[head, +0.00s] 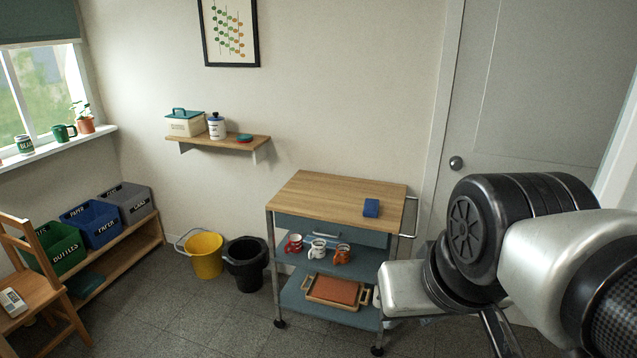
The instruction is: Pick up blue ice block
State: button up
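The blue ice block (371,208) is a small dark blue block. It lies on the wooden top of the trolley (335,190), near the right front corner. My arm reaches in from the right side of the head view, in front of and to the right of the trolley. Its large dark and silver links hide part of the trolley's lower right side. My gripper's fingers are not clearly visible; only the silver and black end of the arm shows at the lower right, apart from the block.
Mugs (318,249) and a wooden tray (337,291) are on the trolley's lower shelves. A yellow bucket (206,255) and a black bin (247,266) stand left of it. A wall shelf (219,141) is above. The trolley top is otherwise clear. A door (525,110) is behind my arm.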

aim_at(372, 209)
jog(key=i+l, duration=0.1)
jog(key=i, duration=0.55)
jog(key=i+l, duration=0.15)
jog(key=i, duration=0.5)
jog(key=i+l, duration=0.45)
jog(key=l, duration=0.15)
jog(key=i+l, duration=0.45)
jog(key=l+z, duration=0.05)
jog(key=l, duration=0.1)
